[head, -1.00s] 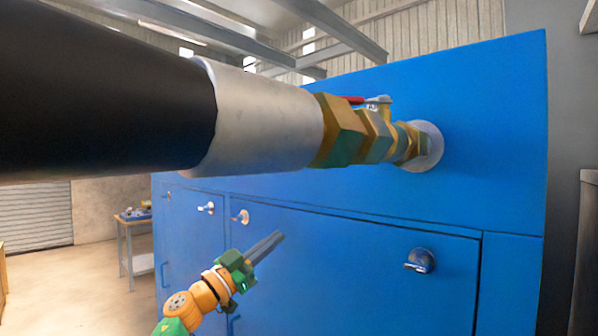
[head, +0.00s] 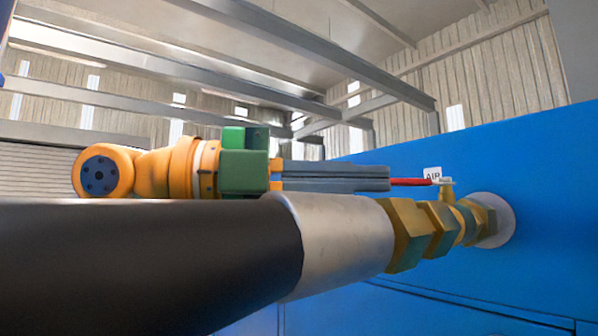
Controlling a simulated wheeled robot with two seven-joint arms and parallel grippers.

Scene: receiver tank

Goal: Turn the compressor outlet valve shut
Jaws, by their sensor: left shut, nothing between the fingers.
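The compressor outlet valve is a brass ball valve (head: 464,222) in the pipe line at the blue cabinet. Its red lever (head: 410,182) points left, roughly along the pipe, from the brass stem (head: 447,190). My left gripper (head: 386,179) is shut and empty above the hose's metal sleeve. Its grey fingers point right, and their tips overlap or meet the lever's free end in the picture. I cannot tell whether they touch it. The lever's far left end may be hidden behind the fingertips. My right gripper is not in view.
A thick black hose (head: 150,262) with a metal sleeve (head: 340,240) and brass fittings (head: 408,235) runs below my left gripper. The blue compressor cabinet (head: 545,170) stands at the right. A white "AIR" tag (head: 433,174) is by the lever. Above is open room under roof beams.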

